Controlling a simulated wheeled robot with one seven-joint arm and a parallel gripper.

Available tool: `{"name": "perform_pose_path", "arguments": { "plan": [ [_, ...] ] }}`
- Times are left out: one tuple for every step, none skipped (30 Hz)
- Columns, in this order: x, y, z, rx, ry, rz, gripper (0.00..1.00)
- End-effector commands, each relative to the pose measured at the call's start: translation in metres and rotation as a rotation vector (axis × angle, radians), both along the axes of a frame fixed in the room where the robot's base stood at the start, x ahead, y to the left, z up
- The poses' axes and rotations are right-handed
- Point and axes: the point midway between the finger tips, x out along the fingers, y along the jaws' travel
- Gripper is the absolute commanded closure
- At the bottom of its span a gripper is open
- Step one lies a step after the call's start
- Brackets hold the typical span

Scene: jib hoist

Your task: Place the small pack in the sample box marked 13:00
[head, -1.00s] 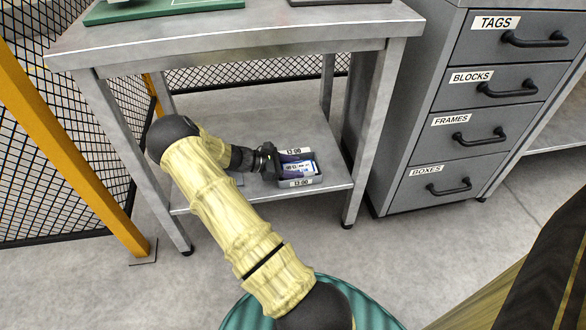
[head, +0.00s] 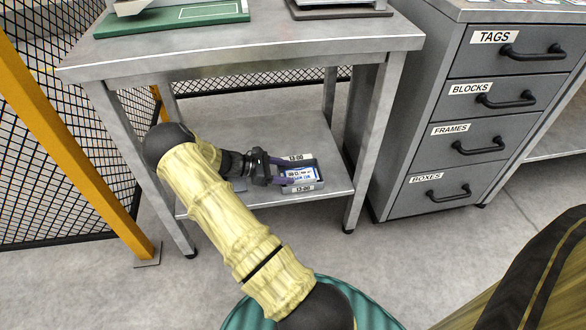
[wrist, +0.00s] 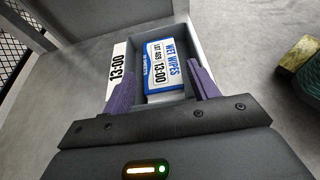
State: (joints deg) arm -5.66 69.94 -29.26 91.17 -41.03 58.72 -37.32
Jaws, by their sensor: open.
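The box stands on the lower shelf of the metal table, and the box (head: 304,188) and pack (head: 299,175) also show in the head view. My gripper (wrist: 160,88) is open, its purple fingers apart on either side of the pack's near end. In the head view my gripper (head: 281,171) reaches the box from the left. I cannot tell whether the fingers touch the box walls.
The lower shelf (head: 265,130) has free room behind the box. The table top (head: 260,55) and its legs frame the space around my arm. A drawer cabinet (head: 470,120) stands close on the right, and a mesh fence with a yellow post (head: 75,150) is on the left.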

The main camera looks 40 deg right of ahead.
Motion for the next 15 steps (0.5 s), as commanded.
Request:
{"name": "perform_pose_path", "arguments": {
  "plan": [
    [0.005,0.009,0.009,0.002,0.0,0.004,0.41],
    [0.008,0.013,0.012,0.001,-0.001,0.003,0.41],
    [0.012,0.019,0.015,0.001,-0.001,0.003,0.41],
    [0.015,0.023,0.017,0.001,-0.001,0.003,0.41],
    [0.018,0.028,0.019,0.001,-0.001,0.003,0.41],
    [0.022,0.035,0.022,0.002,-0.001,0.003,0.41],
    [0.024,0.039,0.024,0.001,-0.001,0.003,0.41],
    [0.027,0.043,0.025,0.001,0.0,0.004,0.41],
    [0.029,0.048,0.027,0.001,0.0,0.003,0.41],
    [0.031,0.051,0.028,0.0,0.0,0.001,0.41],
    [0.033,0.054,0.029,0.001,0.0,0.001,0.41],
    [0.035,0.057,0.03,0.001,0.0,0.001,0.41],
    [0.036,0.059,0.03,0.001,0.0,0.0,0.41],
    [0.037,0.06,0.03,0.0,0.001,0.0,0.41],
    [0.037,0.061,0.031,0.0,0.001,0.0,0.41]
  ]
}}
